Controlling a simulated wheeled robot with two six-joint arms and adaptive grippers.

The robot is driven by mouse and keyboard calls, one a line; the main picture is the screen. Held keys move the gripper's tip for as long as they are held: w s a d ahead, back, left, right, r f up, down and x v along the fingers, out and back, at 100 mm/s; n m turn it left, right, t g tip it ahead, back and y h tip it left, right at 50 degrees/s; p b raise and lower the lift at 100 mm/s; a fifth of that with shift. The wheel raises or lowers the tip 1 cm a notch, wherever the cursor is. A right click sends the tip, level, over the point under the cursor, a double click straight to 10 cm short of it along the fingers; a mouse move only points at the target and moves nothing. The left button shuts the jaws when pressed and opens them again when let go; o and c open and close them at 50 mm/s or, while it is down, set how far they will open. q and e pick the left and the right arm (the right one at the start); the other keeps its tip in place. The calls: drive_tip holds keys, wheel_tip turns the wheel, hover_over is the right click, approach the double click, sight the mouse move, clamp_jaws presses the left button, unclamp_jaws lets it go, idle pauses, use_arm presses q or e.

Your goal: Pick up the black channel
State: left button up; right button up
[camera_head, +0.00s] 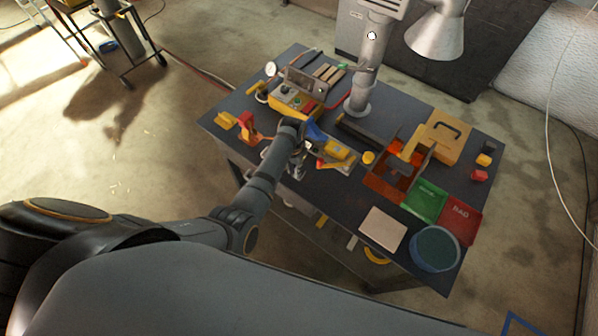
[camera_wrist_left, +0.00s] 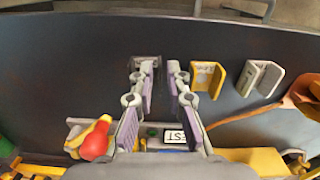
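The black channel (camera_wrist_left: 147,59) is a small dark piece on the dark table top in the left wrist view. It sits at the tips of my left gripper (camera_wrist_left: 159,67), which also shows in the head view (camera_head: 297,172) over the near side of the table. The gripper's two fingers are apart with nothing held between them. The left fingertip overlaps the black channel in the picture and hides part of it; I cannot tell whether they touch. In the head view I cannot make out the black channel at the gripper. My right gripper is in neither view.
In the left wrist view a yellow channel (camera_wrist_left: 207,77) and a pale grey channel (camera_wrist_left: 259,77) stand right of the fingers. The head view shows an orange bin (camera_head: 385,184), green tray (camera_head: 425,202), red tray (camera_head: 461,218), yellow case (camera_head: 447,137) and round blue-rimmed container (camera_head: 435,250).

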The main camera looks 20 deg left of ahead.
use_arm(q)
drive_tip(key=shift+w+f, duration=0.1)
drive_tip(key=shift+f, duration=0.2)
clamp_jaws()
drive_tip(key=shift+r, duration=0.1)
